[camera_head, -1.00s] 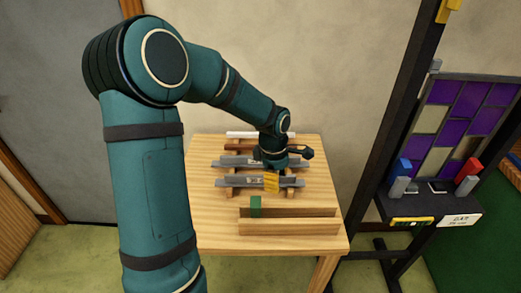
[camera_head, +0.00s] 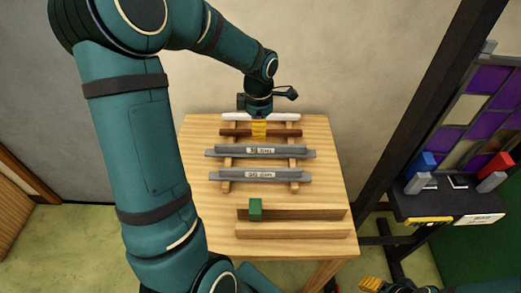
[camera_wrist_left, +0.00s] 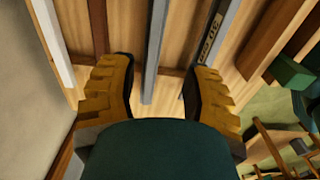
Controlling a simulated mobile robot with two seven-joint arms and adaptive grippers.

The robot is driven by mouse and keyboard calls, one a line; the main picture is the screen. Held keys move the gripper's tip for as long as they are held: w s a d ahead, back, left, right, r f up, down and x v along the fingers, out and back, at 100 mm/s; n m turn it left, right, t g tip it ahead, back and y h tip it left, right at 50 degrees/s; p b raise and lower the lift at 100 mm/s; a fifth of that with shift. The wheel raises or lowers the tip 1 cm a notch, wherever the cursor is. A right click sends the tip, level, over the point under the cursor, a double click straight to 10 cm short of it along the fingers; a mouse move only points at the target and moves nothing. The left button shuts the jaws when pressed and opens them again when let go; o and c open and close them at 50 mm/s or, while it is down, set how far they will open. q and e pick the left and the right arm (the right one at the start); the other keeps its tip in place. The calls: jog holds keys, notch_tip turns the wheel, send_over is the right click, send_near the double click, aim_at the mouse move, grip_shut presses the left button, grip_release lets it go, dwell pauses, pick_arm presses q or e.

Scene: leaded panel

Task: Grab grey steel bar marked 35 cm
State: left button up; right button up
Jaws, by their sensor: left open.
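Two grey steel bars lie across a wooden rack on the table. The farther, slightly longer one (camera_head: 225,154) has a label that seems to read 35 cm; the nearer one (camera_head: 230,176) seems to read 30 cm. My left gripper (camera_head: 259,129) is open and empty, pointing down by the brown bar (camera_head: 240,132), beyond both grey bars in the head view. In the left wrist view its fingers (camera_wrist_left: 162,68) frame a grey bar (camera_wrist_left: 156,50), apart from it; the bar marked 30 (camera_wrist_left: 212,45) is to the right. My right gripper (camera_head: 380,285) shows only partly at the bottom edge.
A white bar (camera_head: 285,117) lies at the back of the rack. A wooden channel (camera_head: 300,230) with a green block (camera_head: 255,210) stands at the front of the table (camera_head: 325,185). A dark frame with a purple and cream panel (camera_head: 485,125) stands right.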

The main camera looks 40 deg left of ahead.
aim_at(261, 145)
pick_arm(q)
notch_tip(261, 145, down, 5)
jog(key=shift+r, duration=0.2)
jog(key=shift+w+a+f+b, duration=0.15)
jog(key=shift+f+b, duration=0.1)
jog(key=shift+f, duration=0.65)
jog(key=shift+w+d+f+b, duration=0.1)
jog(key=shift+w+f+b, duration=0.1)
jog(key=shift+f, duration=0.65)
jog(key=shift+w+a+f+b, duration=0.1)
jog(key=shift+f+b, duration=0.15)
jog(key=shift+f, duration=0.65)
grip_shut()
